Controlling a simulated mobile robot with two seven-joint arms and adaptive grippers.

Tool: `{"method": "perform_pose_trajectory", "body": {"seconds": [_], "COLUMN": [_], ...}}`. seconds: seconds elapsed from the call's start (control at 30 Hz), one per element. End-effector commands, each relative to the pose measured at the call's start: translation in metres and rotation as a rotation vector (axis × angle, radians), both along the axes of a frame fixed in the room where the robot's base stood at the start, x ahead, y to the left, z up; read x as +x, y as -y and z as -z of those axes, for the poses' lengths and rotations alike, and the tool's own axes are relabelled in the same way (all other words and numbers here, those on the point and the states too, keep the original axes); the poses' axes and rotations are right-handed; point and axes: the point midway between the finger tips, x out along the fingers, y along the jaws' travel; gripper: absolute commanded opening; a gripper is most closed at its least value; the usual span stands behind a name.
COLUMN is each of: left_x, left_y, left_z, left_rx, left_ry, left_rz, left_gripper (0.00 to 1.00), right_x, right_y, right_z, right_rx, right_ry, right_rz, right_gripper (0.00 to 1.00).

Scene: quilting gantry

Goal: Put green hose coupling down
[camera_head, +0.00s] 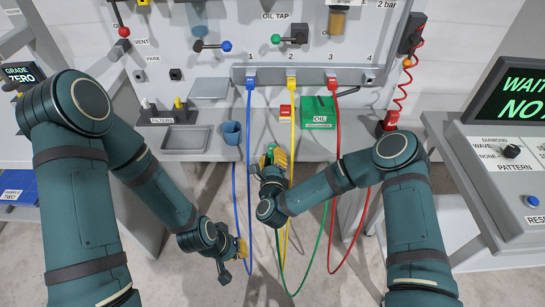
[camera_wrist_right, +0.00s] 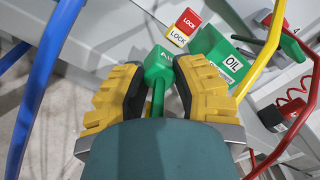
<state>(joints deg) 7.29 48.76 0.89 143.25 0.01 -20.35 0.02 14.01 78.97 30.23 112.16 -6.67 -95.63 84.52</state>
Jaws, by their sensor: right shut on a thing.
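The green hose coupling (camera_wrist_right: 158,66) is held between the yellow finger pads of my right gripper (camera_wrist_right: 152,88) in the right wrist view. In the head view my right gripper (camera_head: 271,160) is near the front edge of the panel's shelf, and only a little of the coupling shows there. A green hose (camera_head: 281,262) hangs in a loop below it. The green box marked OIL (camera_head: 318,108) stands on the shelf, up and to the right of the gripper, apart from the coupling. My left gripper (camera_head: 238,254) is low, left of the hoses; its fingertips are hard to make out.
Blue (camera_head: 248,125), yellow (camera_head: 293,125) and red (camera_head: 335,150) hoses hang from numbered ports close to my right gripper. A blue cup (camera_head: 232,133) and a grey tray (camera_head: 187,139) are on the shelf's left.

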Motion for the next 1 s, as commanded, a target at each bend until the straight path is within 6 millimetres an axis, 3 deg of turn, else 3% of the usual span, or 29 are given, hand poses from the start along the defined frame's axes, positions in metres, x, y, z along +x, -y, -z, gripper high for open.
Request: {"method": "perform_pose_trajectory", "body": {"seconds": [0.13, 0.17, 0.2, 0.67, 1.0], "left_x": [0.001, 0.001, 0.001, 0.0, -0.002], "left_y": [0.0, 0.0, 0.0, 0.0, 0.0], "left_z": [0.005, 0.004, 0.004, -0.003, -0.01], "left_rx": [0.0, 0.0, 0.0, 0.0, -0.001], "left_ry": [0.002, 0.002, 0.002, -0.001, -0.005], "left_rz": [-0.001, -0.001, -0.001, 0.0, 0.001], "left_gripper": [0.0, 0.0, 0.0, 0.0, 0.0], "right_x": [0.0, 0.0, 0.0, -0.002, -0.07], "right_y": [0.0, 0.0, 0.0, 0.0, 0.0], "right_z": [0.005, 0.004, 0.004, -0.002, 0.0], "right_rx": [0.0, 0.0, 0.0, 0.0, 0.0], "right_ry": [0.0, -0.001, -0.001, -0.002, -0.006], "right_rz": [0.0, 0.001, 0.0, -0.001, -0.003], "right_gripper": [0.0, 0.42, 0.56, 0.57, 0.57]}}
